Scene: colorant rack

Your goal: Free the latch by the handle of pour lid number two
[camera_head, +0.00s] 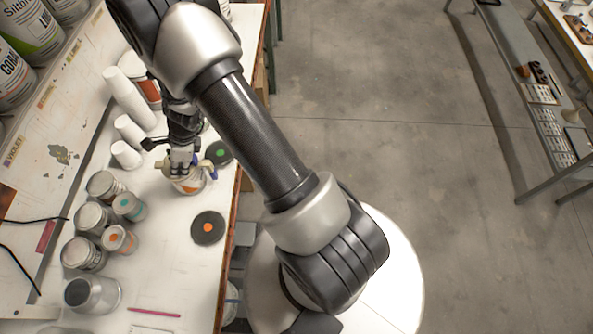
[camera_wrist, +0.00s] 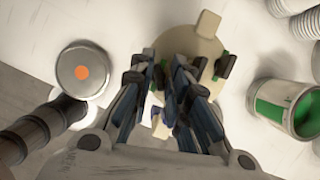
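A can (camera_head: 187,186) with a cream pour lid stands on the white bench below my gripper (camera_head: 182,165). In the wrist view the round cream lid (camera_wrist: 207,50) has a square tab at its top edge. No lid number is readable.
A round disc with an orange dot (camera_head: 208,228) and one with a green dot (camera_head: 219,153) lie near the bench's edge. Several small cans and white cylinders (camera_head: 127,155) stand to the left. The wrist view shows a can with green inside (camera_wrist: 288,108) at right.

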